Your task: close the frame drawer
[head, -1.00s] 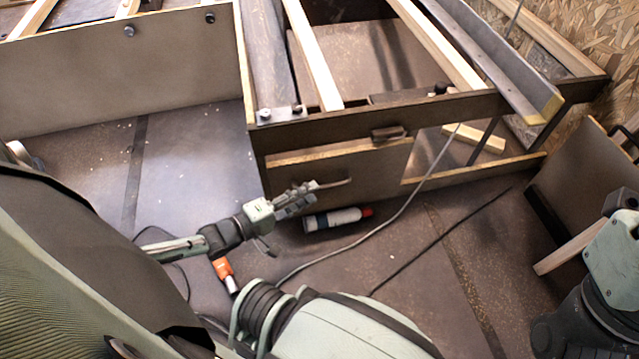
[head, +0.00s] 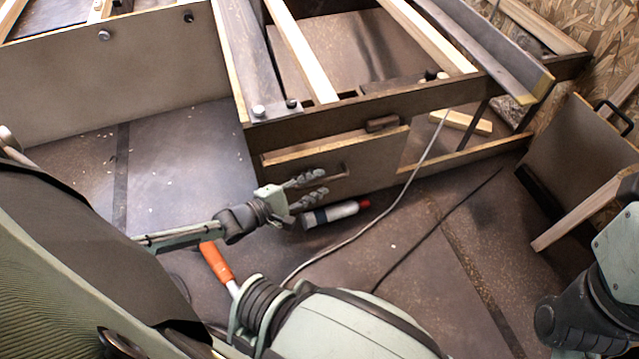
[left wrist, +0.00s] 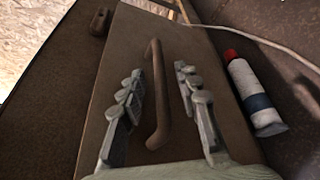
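The frame drawer's brown front panel (head: 378,160) sits low in the wooden frame, with its pale top edge showing proud of the frame rail. Whether it is fully shut is hard to tell. Its bar handle (left wrist: 157,95) runs lengthwise in the left wrist view. My left gripper (head: 318,184) is in front of the panel at the handle. In the left wrist view, its fingers (left wrist: 158,92) are spread, one on each side of the handle with gaps between. My right gripper is not in view; only part of my right arm shows at the right edge.
A white bottle with a red cap (head: 333,214) lies on the floor beside the panel, close to my left fingers. An orange-handled tool (head: 216,263) is near my left forearm. A grey cable (head: 397,200) crosses the floor. A panel with a black handle (head: 580,150) stands at right.

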